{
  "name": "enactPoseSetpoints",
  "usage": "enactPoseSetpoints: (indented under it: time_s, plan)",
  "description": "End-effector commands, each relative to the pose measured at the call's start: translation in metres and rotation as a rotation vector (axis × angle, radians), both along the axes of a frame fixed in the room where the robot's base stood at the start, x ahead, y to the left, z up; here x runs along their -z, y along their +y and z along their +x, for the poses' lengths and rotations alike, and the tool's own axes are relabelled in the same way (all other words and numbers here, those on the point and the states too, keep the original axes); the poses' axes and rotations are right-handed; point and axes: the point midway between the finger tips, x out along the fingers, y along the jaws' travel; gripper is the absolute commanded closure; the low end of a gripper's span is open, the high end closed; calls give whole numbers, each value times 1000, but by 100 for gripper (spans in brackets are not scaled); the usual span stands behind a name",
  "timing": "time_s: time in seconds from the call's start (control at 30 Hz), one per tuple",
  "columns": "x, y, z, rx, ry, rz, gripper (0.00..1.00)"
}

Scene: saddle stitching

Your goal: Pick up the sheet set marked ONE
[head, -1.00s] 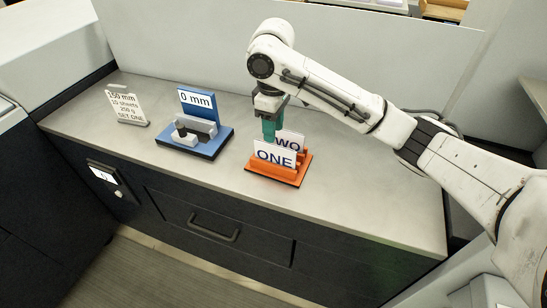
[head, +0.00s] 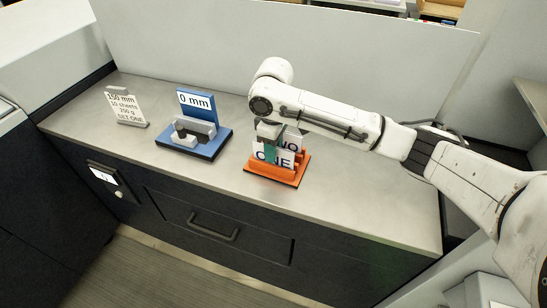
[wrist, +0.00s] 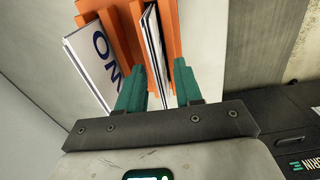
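The sheet set marked ONE (head: 260,159) stands upright at the front of an orange rack (head: 276,176). The set marked TWO (head: 294,143) stands behind it. My gripper (head: 271,152) is lowered over the front set, with one green finger in front of the ONE label. In the wrist view my gripper (wrist: 160,68) is open, its fingers on either side of the ONE set (wrist: 153,40), which shows edge-on. A gap shows beside the right finger. The TWO set (wrist: 90,65) shows its lettering upside down at left, outside the fingers. The far finger is hidden in the head view.
A blue stitching device (head: 205,148) with a 0 mm display stands left of the rack. A card (head: 126,105) reading 150 mm, 10 sheets, SET ONE stands further left. The grey counter (head: 350,205) is clear to the right. A low wall (head: 380,70) runs behind.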

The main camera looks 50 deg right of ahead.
Motion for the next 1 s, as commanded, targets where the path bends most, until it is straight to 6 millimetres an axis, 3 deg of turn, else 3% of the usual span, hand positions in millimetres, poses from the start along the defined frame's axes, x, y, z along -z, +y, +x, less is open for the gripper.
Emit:
enactPoseSetpoints:
  time_s: [0.37,0.8,1.0]
  plan:
    - [0,0,0,0,0,0,100]
    - [-1,0,0,0,0,0,100]
    - [-12,0,0,-1,-1,0,100]
